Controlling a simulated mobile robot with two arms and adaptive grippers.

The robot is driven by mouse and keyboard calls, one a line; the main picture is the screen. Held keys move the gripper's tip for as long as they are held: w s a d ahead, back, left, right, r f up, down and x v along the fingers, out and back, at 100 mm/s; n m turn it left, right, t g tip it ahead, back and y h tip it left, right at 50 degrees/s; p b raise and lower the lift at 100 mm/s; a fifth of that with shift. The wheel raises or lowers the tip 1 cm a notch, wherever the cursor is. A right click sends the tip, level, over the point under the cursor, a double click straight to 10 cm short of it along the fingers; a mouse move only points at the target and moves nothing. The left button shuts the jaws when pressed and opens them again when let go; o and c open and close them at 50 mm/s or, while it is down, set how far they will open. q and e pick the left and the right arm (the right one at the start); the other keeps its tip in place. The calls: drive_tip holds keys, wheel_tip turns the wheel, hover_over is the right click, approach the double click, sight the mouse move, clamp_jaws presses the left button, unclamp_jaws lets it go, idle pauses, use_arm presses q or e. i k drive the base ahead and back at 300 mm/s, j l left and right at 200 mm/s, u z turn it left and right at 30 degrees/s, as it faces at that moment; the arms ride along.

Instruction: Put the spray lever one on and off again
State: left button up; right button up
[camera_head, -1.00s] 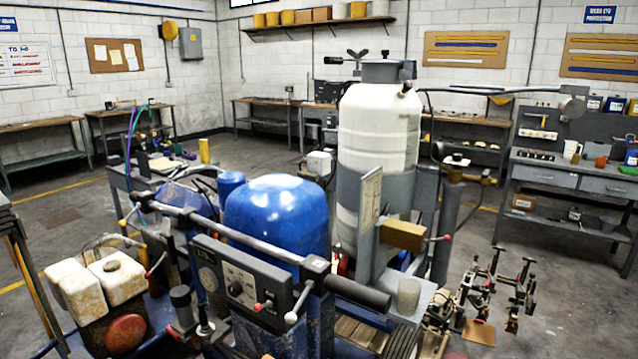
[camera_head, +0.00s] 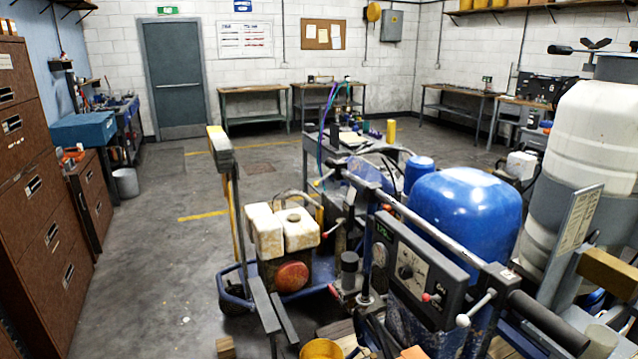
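The line striper stands at the lower right, with a blue rounded tank (camera_head: 465,215) and a dark control panel (camera_head: 405,262) with a dial. A short lever with a red knob (camera_head: 427,297) sits at the panel's lower right. A silver lever with a white ball end (camera_head: 463,321) is beside it, angled down to the left. Another red-knobbed lever (camera_head: 326,235) sits further left near the white containers (camera_head: 300,230). I cannot tell which of these is spray lever one; no readable label shows. Neither of my grippers is in view.
A handlebar with a black grip (camera_head: 545,322) juts out at the lower right. A tall white tank (camera_head: 585,150) stands at the right. Brown drawer cabinets (camera_head: 35,190) line the left. The floor (camera_head: 160,260) between the cabinets and the striper is mostly clear.

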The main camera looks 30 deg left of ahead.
sight(316, 183)
drive_tip(key=i+j, duration=0.2)
drive_tip(key=j, duration=0.3)
drive_tip(key=i+j+z, duration=0.15)
drive_tip(key=j, duration=0.4)
drive_tip(key=i+j, duration=0.15)
drive_tip(key=j, duration=0.35)
drive_tip(key=i+j+z, duration=0.15)
drive_tip(key=j, duration=0.4)
drive_tip(key=i+j, duration=0.15)
drive_tip(key=j, duration=0.4)
drive_tip(key=i+j+z, duration=0.15)
drive_tip(key=j, duration=0.95)
drive_tip(key=i+z, duration=0.05)
drive_tip(key=i, duration=0.05)
